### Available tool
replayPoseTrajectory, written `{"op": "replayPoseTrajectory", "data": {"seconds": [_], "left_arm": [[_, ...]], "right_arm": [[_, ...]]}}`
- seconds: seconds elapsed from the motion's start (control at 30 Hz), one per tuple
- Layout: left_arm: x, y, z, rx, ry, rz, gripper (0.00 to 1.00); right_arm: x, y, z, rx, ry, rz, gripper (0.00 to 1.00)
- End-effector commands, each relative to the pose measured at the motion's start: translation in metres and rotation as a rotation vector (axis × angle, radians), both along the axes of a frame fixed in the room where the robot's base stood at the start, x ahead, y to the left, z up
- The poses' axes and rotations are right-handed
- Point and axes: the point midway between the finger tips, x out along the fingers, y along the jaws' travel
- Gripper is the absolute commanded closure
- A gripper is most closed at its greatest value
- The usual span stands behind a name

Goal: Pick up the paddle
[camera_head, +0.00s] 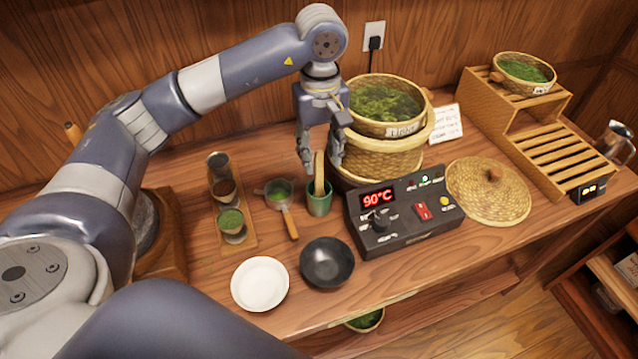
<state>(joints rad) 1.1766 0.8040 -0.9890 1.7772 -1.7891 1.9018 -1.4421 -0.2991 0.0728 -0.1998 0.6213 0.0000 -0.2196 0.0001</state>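A light wooden paddle (319,172) stands upright in a small green cup (319,203) on the wooden table. The cup hides its lower part. My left gripper (322,167) is over the cup, pointing down with its fingers apart. The paddle's upper end shows between the two fingertips; I cannot tell whether either finger touches it. My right gripper is not in view.
A control box (405,243) reading 90°C and a woven steamer (380,162) with a basket of leaves (383,102) stand close right of the cup. A strainer (279,192), black bowl (327,262) and white bowl (260,284) are nearby. A slatted rack (545,150) stands right.

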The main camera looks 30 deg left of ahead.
Motion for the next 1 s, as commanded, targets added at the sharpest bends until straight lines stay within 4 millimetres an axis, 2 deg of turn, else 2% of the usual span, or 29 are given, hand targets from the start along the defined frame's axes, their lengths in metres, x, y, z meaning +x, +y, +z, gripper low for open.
{"op": "replayPoseTrajectory", "data": {"seconds": [0.23,0.4,0.67,0.83,1.0], "left_arm": [[-0.001,0.003,-0.028,0.0,0.005,0.002,0.62],[-0.001,0.003,-0.047,0.001,0.002,0.0,0.62],[0.0,0.003,-0.05,0.001,0.001,0.0,0.62],[0.0,0.003,-0.05,0.0,0.0,0.0,1.0],[0.0,0.003,-0.05,0.0,0.0,0.0,1.0]], "right_arm": [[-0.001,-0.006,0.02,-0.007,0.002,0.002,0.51],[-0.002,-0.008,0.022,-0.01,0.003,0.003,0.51],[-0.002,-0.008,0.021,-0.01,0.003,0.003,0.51],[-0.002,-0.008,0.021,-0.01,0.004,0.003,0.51],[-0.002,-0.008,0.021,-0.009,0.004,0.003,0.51]]}}
